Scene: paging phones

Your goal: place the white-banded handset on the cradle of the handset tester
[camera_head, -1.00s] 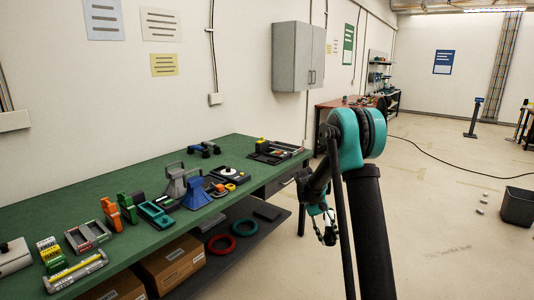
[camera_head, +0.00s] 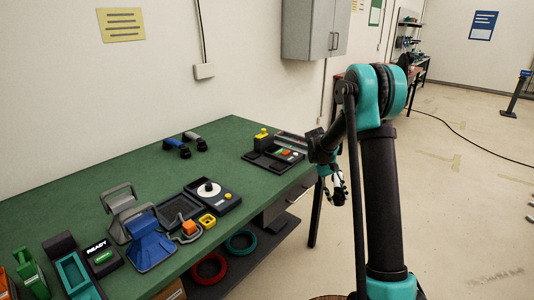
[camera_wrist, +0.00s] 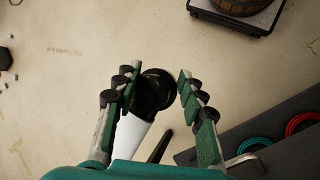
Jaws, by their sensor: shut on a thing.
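My gripper (camera_wrist: 153,84) is shut on a handset (camera_wrist: 157,90) with a black rounded end and a white section, partly hidden by the fingers. In the head view my gripper (camera_head: 337,188) hangs past the right end of the green bench, over the floor, with a bit of the white showing. A black device with a yellow button and small coloured keys (camera_head: 275,155) sits at the bench's far right end, left of my gripper and apart from it. It looks like the handset tester, but I cannot make out its cradle clearly.
On the green bench (camera_head: 105,187) are two other handsets (camera_head: 185,144), a dial unit (camera_head: 210,193), blue and grey stands (camera_head: 148,243), and a READY box (camera_head: 100,255). Red (camera_head: 209,268) and teal (camera_head: 241,241) rings lie on the lower shelf. The bench between handsets and black device is clear.

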